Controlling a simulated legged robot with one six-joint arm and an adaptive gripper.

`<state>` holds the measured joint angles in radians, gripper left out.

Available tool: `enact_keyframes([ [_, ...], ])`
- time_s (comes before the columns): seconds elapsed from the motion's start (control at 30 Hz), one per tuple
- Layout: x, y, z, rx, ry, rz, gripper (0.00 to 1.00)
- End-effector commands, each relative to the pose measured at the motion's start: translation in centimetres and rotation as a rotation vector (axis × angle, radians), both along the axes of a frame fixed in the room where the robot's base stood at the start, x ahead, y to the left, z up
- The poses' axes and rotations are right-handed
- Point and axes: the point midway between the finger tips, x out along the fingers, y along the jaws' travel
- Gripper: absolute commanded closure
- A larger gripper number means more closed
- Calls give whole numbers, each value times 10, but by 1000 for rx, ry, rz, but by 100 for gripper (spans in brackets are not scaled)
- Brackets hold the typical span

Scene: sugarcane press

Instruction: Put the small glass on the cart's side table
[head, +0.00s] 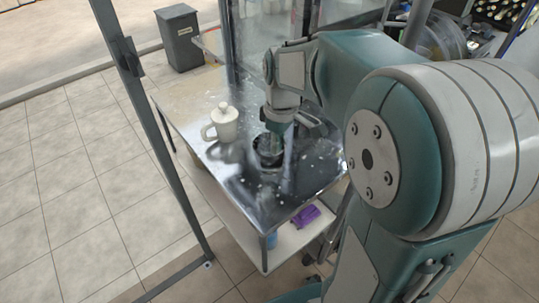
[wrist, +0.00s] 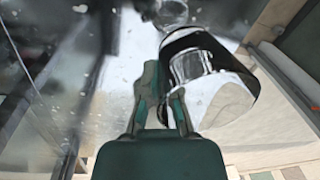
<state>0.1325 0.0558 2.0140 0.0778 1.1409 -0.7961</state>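My gripper (head: 278,138) points down over the metal-topped cart (head: 232,178), at a dark, shiny round vessel (head: 268,152). In the wrist view my gripper (wrist: 163,95) has its two fingers close together, beside the rim of a mirror-like metal vessel (wrist: 222,98). I cannot tell whether the fingers touch it or hold anything. A clear, glass-like piece (wrist: 172,12) shows at the top edge of the wrist view, partly cut off; it may be the small glass. I cannot pick out the glass surely in the head view, where my gripper and arm cover part of the cart top.
A white lidded pot (head: 224,122) with a handle stands on the cart top, left of my gripper. A lower shelf (head: 260,238) holds a purple item (head: 305,216). A metal post (head: 150,110) stands at the left. A grey bin (head: 180,38) stands behind. The cart's near corner is clear.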

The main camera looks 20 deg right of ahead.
Motion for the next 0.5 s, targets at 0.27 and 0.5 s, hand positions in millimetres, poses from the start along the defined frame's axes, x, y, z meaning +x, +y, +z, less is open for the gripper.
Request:
enact_keyframes([
  [0.27,11,12,-27,0,4,0,100],
  [0.5,11,12,-51,-1,-1,-1,100],
])
